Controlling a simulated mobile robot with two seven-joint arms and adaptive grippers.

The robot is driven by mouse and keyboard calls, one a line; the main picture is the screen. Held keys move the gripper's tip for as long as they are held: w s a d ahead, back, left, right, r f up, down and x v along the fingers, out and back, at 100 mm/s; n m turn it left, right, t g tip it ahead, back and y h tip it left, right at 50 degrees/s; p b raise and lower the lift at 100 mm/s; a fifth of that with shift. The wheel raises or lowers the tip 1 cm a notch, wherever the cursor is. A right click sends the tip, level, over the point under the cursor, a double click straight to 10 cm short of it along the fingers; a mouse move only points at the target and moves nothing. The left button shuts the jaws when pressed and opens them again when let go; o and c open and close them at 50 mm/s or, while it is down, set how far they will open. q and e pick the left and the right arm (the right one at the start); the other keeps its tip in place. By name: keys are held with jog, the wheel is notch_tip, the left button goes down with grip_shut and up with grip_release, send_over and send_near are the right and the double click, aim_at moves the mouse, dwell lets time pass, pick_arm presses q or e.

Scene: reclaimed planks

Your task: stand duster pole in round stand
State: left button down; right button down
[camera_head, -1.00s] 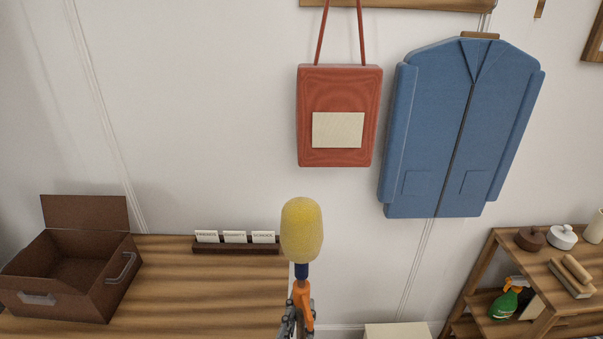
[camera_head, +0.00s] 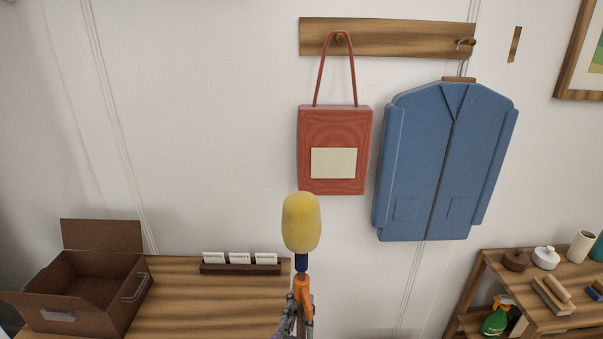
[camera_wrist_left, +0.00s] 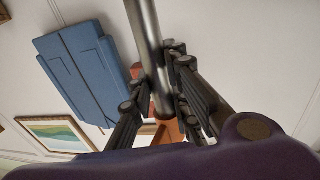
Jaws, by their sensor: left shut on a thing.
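The duster pole has a yellow fuzzy head (camera_head: 301,222) with a dark blue collar (camera_head: 301,262) and an orange section (camera_head: 302,290) below it. It stands upright in the lower middle of the head view. My left gripper (camera_head: 298,322) is shut on the pole at the bottom edge of that view. In the left wrist view, the grey metal pole (camera_wrist_left: 147,40) runs between the fingers of my left gripper (camera_wrist_left: 163,95). The lower end of the pole is out of view. The round stand is not in view, nor is my right gripper.
A wooden desk (camera_head: 200,305) holds an open brown box (camera_head: 95,300) and a card holder (camera_head: 240,269). A red bag (camera_head: 335,125) and blue coat (camera_head: 445,160) hang on the wall from a peg rail (camera_head: 390,38). A wooden shelf (camera_head: 500,285) stands at right.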

aim_at(301, 299)
pick_arm(q)
jog(key=shift+r, duration=2.2)
